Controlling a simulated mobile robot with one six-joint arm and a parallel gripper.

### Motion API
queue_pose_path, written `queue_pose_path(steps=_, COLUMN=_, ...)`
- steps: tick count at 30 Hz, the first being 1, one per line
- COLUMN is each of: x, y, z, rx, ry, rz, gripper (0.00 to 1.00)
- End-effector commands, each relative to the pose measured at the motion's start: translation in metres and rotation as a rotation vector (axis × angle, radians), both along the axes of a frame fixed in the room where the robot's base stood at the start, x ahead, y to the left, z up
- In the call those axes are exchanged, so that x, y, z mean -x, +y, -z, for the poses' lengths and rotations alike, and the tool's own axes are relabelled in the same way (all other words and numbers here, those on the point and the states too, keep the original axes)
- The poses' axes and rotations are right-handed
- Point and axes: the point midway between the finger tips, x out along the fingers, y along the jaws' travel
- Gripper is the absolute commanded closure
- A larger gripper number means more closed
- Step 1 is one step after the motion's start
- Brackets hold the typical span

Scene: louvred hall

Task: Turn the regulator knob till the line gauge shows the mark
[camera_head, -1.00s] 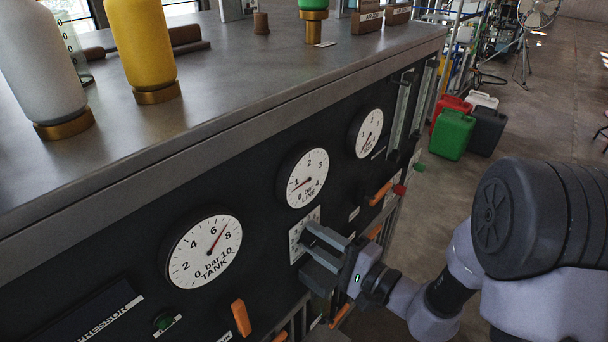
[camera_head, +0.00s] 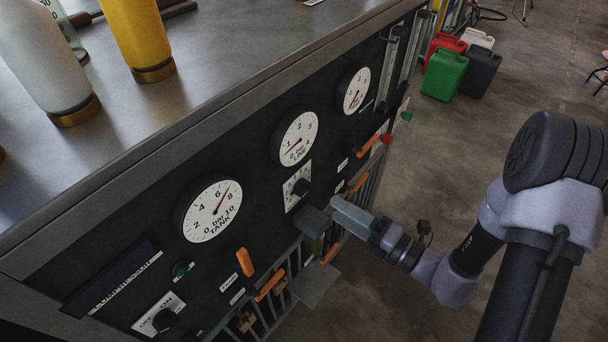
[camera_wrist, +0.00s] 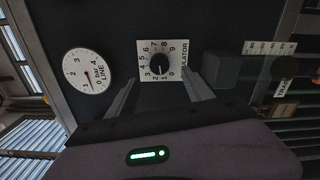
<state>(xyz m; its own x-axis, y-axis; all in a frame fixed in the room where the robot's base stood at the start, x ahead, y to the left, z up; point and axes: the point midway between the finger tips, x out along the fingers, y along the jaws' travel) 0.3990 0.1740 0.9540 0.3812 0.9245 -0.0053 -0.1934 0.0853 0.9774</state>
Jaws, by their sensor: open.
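The regulator knob (camera_head: 300,187) is a dark round knob on a white numbered plate on the black panel. In the wrist view the knob (camera_wrist: 160,63) appears ahead of and between my fingers, its pointer near the low numbers. The line gauge (camera_head: 295,138) is a white dial above the knob, its needle near 1; it also shows in the wrist view (camera_wrist: 86,82). I cannot make out a target mark on it. My gripper (camera_head: 338,212) is open and empty, with the knob clear of its fingers.
A dark block (camera_head: 314,222) juts from the panel just below the regulator plate. The tank gauge (camera_head: 212,210) is at left, a third gauge (camera_head: 354,91) at upper right. Orange levers (camera_head: 245,262) stick out below. Coloured canisters (camera_head: 444,75) stand on the floor beyond.

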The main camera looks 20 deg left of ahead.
Motion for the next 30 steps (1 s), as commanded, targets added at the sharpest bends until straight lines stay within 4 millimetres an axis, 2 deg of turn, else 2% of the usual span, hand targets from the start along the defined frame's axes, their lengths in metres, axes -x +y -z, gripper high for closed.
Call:
queue_pose_path(steps=3, x=0.003, y=-0.005, z=-0.002, rx=-0.076, ry=0.17, rz=0.003, gripper=0.4)
queue_pose_path(steps=5, x=0.003, y=-0.003, z=-0.001, rx=-0.088, ry=0.197, rz=0.001, gripper=0.4)
queue_pose_path(steps=8, x=0.0, y=0.005, z=0.0, rx=-0.088, ry=0.199, rz=-0.001, gripper=0.4)
queue_pose_path(steps=25, x=-0.03, y=0.079, z=-0.001, rx=-0.086, ry=0.195, rz=-0.002, gripper=0.4)
queue_pose_path(steps=30, x=-0.033, y=0.082, z=-0.002, rx=-0.086, ry=0.195, rz=0.001, gripper=0.4)
